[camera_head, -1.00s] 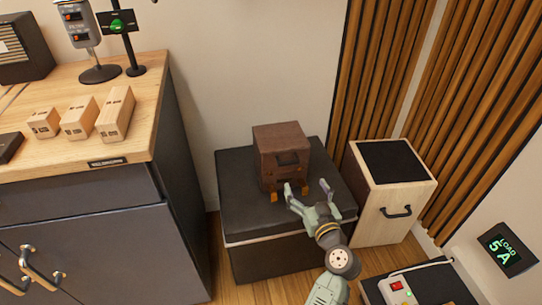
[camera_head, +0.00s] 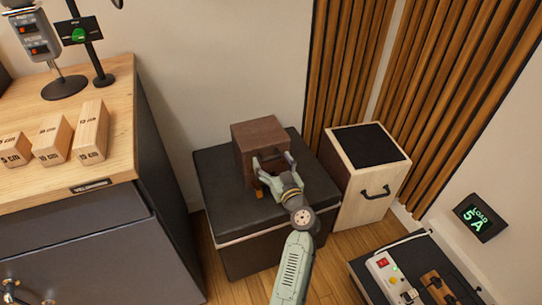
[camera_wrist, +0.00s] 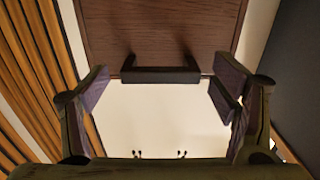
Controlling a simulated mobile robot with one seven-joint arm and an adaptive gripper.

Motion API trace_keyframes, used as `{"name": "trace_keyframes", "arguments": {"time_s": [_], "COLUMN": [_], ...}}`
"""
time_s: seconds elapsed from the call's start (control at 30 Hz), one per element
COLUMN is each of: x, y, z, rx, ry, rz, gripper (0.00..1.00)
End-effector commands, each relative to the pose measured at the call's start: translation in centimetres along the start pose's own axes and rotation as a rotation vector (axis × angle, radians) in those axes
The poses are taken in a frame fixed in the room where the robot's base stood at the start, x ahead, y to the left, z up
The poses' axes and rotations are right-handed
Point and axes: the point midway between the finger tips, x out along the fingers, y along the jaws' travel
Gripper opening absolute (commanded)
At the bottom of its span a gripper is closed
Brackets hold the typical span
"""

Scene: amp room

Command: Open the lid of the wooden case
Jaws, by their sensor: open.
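The wooden case (camera_head: 258,132) is a dark brown box standing on a black padded box, its lid shut as far as I can see. A dark bar handle sits on its front; in the wrist view the handle (camera_wrist: 160,75) shows clearly against the brown wood (camera_wrist: 160,30). My gripper (camera_head: 273,162) is open at the front of the case. In the wrist view its fingers (camera_wrist: 163,88) stand on either side of the handle, with gaps to both. I cannot tell if anything touches. My gripper partly hides the case's lower front and an orange foot.
The black padded box (camera_head: 222,200) has bare top left of the case. A pale wooden cabinet (camera_head: 350,190) with a black top stands to the right. A workbench (camera_head: 110,165) with wooden blocks is at left. A device with switches (camera_head: 400,285) lies at lower right.

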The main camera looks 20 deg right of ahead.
Motion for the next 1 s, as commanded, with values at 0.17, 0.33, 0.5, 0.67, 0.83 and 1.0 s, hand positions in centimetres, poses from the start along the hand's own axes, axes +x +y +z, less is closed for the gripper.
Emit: {"name": "trace_keyframes", "arguments": {"time_s": [0.17,0.33,0.5,0.67,0.83,1.0], "x": [1.23,1.38,1.35,1.34,1.34,1.33], "y": [0.01,-0.01,-0.01,-0.01,0.00,0.00], "z": [-0.04,0.06,0.04,0.04,0.03,0.03], "rx": [-0.001,0.000,0.000,0.000,0.000,0.000], "ry": [0.000,-0.001,0.000,0.000,0.000,0.000], "rz": [0.000,0.000,0.000,0.000,0.000,0.000], "gripper": [0.80,0.80,0.76,0.65,0.54,0.43]}}
